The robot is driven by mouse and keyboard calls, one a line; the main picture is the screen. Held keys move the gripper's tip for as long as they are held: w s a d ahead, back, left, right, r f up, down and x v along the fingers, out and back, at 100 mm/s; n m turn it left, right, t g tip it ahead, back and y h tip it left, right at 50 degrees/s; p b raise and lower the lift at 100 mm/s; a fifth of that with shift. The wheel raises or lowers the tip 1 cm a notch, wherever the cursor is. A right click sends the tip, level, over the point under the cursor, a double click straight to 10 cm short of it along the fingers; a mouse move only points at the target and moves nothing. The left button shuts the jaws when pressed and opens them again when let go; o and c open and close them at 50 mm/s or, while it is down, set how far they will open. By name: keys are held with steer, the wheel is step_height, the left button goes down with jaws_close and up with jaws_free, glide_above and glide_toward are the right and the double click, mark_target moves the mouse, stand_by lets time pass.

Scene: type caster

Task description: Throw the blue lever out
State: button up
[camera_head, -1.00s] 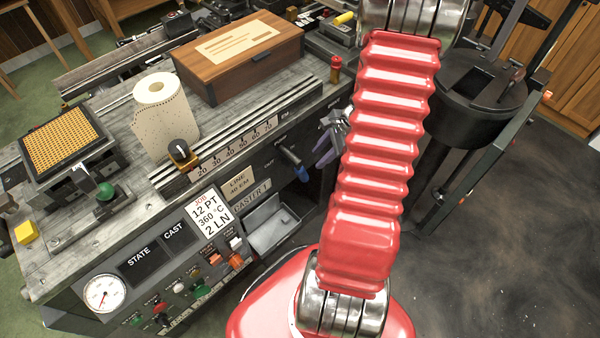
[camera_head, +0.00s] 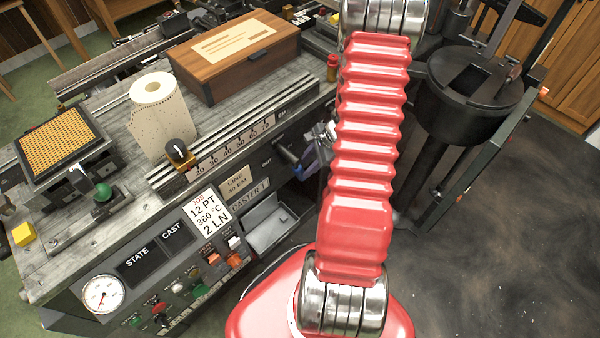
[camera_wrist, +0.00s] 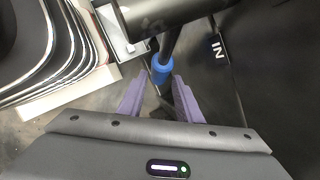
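The blue lever shows in the wrist view as a dark rod with a blue end (camera_wrist: 161,71). In the head view a small part of its blue end (camera_head: 299,171) shows on the caster's front panel, by the OUT label. My gripper (camera_wrist: 159,84) has two purple fingers spread apart with a gap between them. The blue end lies in line with this gap, at or just beyond the fingertips. I cannot tell whether they touch. In the head view my gripper (camera_head: 322,150) is mostly hidden behind my red arm, close beside the lever.
An IN label (camera_wrist: 217,47) is on the dark panel right of the lever. A grey tray (camera_head: 270,226) sits below the lever. A black round pot (camera_head: 470,95) stands right of my arm. A paper roll (camera_head: 158,110) and a wooden box (camera_head: 235,58) rest on the bench.

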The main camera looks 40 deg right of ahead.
mark_target(300, 173)
steer(key=shift+x, duration=3.1)
jaws_close()
